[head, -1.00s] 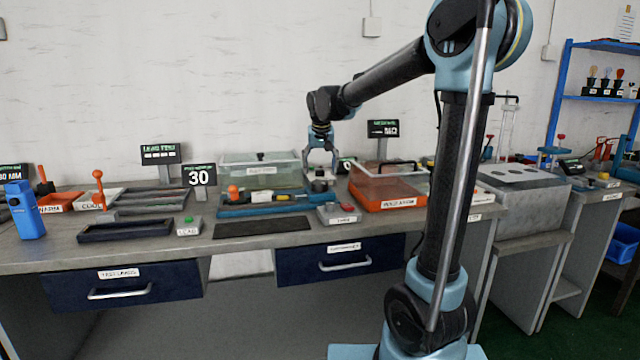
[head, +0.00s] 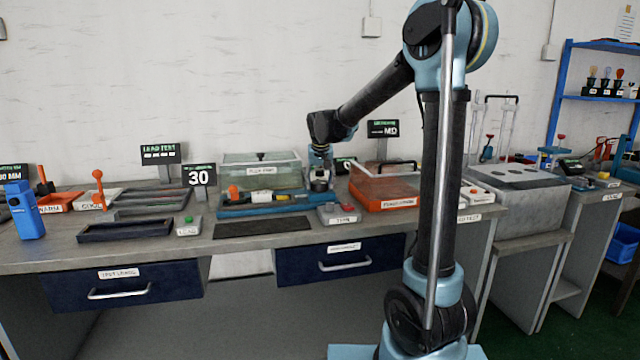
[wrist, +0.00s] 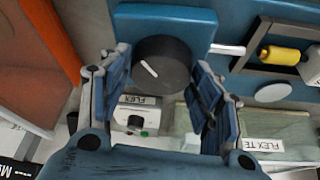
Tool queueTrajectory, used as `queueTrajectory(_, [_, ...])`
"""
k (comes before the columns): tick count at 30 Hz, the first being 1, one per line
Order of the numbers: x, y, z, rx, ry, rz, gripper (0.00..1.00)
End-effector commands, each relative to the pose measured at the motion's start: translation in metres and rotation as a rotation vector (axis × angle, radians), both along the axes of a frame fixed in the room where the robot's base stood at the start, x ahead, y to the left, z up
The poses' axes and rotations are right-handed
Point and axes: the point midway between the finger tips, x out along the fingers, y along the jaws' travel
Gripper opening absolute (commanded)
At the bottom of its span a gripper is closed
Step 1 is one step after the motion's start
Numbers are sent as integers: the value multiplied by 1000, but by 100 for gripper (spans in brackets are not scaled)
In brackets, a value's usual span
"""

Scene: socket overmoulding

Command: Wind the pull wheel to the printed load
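The pull wheel is a dark round knob (wrist: 162,66) with a white pointer line, on the blue fixture (wrist: 180,18); the line slants toward the upper left in the wrist view. My gripper (wrist: 161,80) is open, one finger on each side of the wheel; I cannot tell whether they touch it. In the head view my gripper (head: 320,176) is down at the right end of the blue fixture (head: 262,209) and hides most of the wheel. A black sign (head: 199,177) behind the fixture reads 30. A yellow roller (wrist: 285,55) sits on the fixture beside the wheel.
A clear lidded tank (head: 262,172) stands behind the fixture. An orange tray with a clear cover (head: 385,202) is close to the gripper's right. A grey button box (head: 337,214) and a dark mat (head: 262,228) lie in front.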

Motion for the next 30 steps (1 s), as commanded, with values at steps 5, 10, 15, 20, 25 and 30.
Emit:
queueTrajectory(5, [0,0,0,0,0,0,30])
queueTrajectory(10, [0,-1,0,0,1,29,30])
queueTrajectory(15, [0,-2,0,0,1,100,30])
queueTrajectory(20, [0,-1,0,-1,1,128,30])
queueTrajectory(25, [0,-1,0,-1,0,128,30])
queueTrajectory(30, [0,-1,0,-1,0,128,73])
